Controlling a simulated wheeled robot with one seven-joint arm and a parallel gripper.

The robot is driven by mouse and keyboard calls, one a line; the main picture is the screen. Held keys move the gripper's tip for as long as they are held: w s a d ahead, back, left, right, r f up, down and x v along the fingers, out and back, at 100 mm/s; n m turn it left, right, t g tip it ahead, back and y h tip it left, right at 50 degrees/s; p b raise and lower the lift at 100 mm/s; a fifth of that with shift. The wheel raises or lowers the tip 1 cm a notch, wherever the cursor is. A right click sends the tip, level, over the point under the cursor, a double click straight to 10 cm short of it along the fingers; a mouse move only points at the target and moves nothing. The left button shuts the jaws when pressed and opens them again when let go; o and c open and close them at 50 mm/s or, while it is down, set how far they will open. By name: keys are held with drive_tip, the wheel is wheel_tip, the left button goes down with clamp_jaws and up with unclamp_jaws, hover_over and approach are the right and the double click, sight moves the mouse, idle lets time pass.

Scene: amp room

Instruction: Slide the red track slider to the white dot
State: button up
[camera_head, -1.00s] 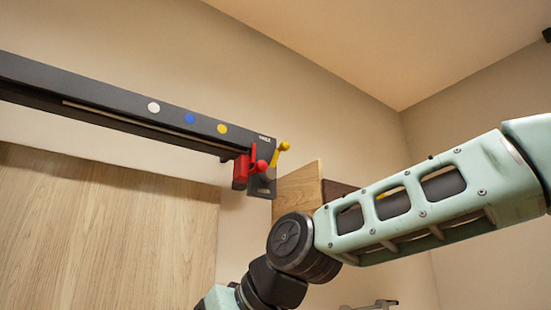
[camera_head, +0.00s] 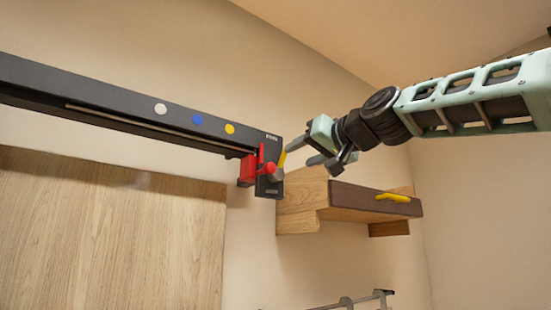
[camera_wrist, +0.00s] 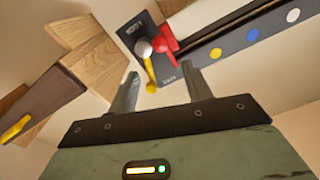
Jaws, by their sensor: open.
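The red track slider (camera_head: 247,172) sits at the right end of a black wall rail (camera_head: 100,100). It also shows in the wrist view (camera_wrist: 166,40). The white dot (camera_head: 160,108) is on the rail face, left of the blue and yellow dots; it shows at the upper right of the wrist view (camera_wrist: 293,15). My gripper (camera_head: 300,153) is open and empty, just right of the rail's end. In the wrist view its fingers (camera_wrist: 162,87) point at the rail end, with a yellow lever (camera_wrist: 150,72) between them and the slider slightly beyond.
The yellow lever (camera_head: 282,158) and a pale round knob (camera_wrist: 143,48) are close to the slider. A wooden wall box with a dark front and yellow handle (camera_head: 393,198) is below my gripper. A wood panel (camera_head: 110,230) is under the rail. A metal rack (camera_head: 350,301) is lower down.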

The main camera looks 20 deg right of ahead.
sight(273, 167)
drive_tip(key=p+x, duration=0.3)
drive_tip(key=x, duration=0.8)
drive_tip(key=shift+w+a+f, duration=0.1)
drive_tip(key=shift+w, duration=0.05)
clamp_jaws()
drive_tip(key=shift+a, duration=0.1)
